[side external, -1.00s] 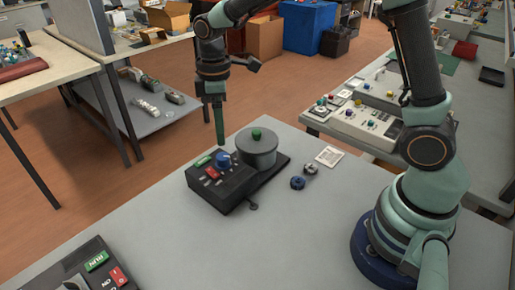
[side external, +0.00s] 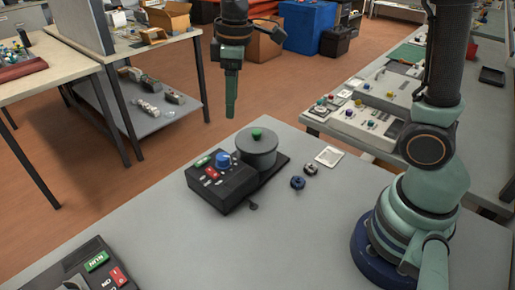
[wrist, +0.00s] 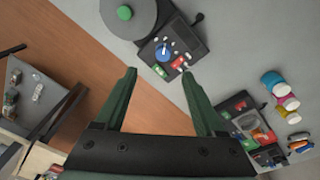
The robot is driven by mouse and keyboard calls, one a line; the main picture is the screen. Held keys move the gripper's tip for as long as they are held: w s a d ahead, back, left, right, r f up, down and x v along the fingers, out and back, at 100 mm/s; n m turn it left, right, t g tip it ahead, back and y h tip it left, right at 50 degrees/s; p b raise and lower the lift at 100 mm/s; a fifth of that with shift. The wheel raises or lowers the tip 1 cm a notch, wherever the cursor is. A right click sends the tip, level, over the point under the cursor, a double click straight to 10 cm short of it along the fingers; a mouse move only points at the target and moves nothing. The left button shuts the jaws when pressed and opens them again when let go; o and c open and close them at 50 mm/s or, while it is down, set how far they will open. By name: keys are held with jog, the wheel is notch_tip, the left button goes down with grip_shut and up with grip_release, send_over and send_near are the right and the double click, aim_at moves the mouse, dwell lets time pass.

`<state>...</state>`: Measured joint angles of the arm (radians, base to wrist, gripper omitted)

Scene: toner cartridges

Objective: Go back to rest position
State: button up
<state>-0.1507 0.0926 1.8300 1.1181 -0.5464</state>
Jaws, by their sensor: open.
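My gripper (side external: 230,108) hangs in the air above and behind the table's far edge, pointing down, clear of the black device. In the wrist view its two green fingers (wrist: 158,74) are spread apart with nothing between them. The black device (side external: 223,191) has a blue knob (side external: 222,159), a red switch and a green switch. In the wrist view the device (wrist: 183,45) and pot (wrist: 131,14) lie beyond the fingertips.
On the grey table (side external: 300,240), a blue knob-like piece (side external: 297,182), a small dark piece (side external: 311,169) and a white card (side external: 329,156) lie right of the device. Another switch box (side external: 98,268) sits front left. Several coloured cylinders (wrist: 281,92) show in the wrist view.

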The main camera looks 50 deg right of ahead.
jog(key=s+d+r+m+t, duration=0.1)
jog(key=s+d+m+t, duration=0.1)
jog(key=s+d+m, duration=0.1)
jog(key=s+d+r+m+t, duration=0.1)
jog(key=s+d+m+t, duration=0.1)
jog(key=s+m, duration=0.3)
jog(key=s+d, duration=0.1)
jog(key=s, duration=0.2)
jog(key=shift+r, duration=0.25)
